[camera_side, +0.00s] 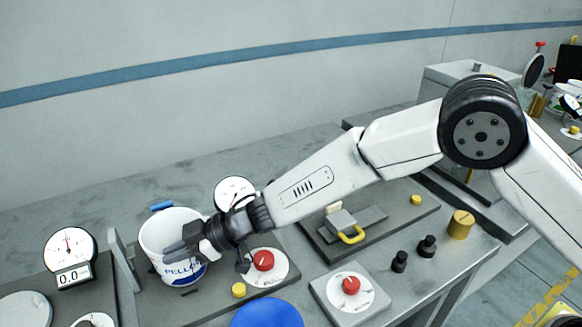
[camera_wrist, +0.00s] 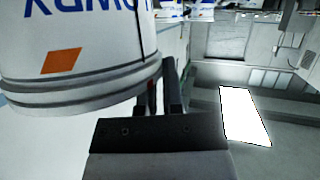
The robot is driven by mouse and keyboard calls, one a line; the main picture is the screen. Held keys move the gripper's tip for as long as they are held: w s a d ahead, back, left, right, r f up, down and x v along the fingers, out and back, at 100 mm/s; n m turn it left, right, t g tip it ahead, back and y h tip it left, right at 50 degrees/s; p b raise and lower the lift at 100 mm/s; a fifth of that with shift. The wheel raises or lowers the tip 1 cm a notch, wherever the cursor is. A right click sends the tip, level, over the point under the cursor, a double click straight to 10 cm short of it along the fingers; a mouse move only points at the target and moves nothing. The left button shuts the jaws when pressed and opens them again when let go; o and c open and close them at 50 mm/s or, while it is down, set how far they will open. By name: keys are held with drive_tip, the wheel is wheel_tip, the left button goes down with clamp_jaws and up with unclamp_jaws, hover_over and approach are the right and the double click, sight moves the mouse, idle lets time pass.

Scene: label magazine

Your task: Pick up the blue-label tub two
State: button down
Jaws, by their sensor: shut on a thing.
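A white tub (camera_side: 160,232) with blue lettering, partly readable as "PELL", stands roughly upright at the left in the side view. My gripper (camera_side: 181,251) is shut on it from the right, with its fingers across the tub's front and side. In the wrist view the tub (camera_wrist: 90,85) fills the upper left, showing blue letters and an orange mark. My gripper's dark fingers (camera_wrist: 170,88) are against its edge there. The far side of the tub is hidden, and I cannot tell whether its base touches the surface below.
A dial scale (camera_side: 70,248) stands left of the tub, and a grey upright plate (camera_side: 123,262) is close to its left. Another round dial (camera_side: 235,191) is behind the gripper. Red knobs (camera_side: 263,260) and a blue disc (camera_side: 267,313) lie to the front right.

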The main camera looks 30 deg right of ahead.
drive_tip(key=shift+d+f, duration=0.15)
drive_tip(key=shift+f, duration=0.05)
drive_tip(key=shift+r, duration=0.45)
wheel_tip(320, 180, up, 3)
drive_tip(key=shift+s+f, duration=0.1)
drive_tip(key=s+d+r, duration=0.8)
drive_tip(key=s+r, duration=0.1)
drive_tip(key=s, duration=0.2)
drive_tip(key=shift+d+r, duration=0.15)
drive_tip(key=shift+r, duration=0.15)
idle(0.4)
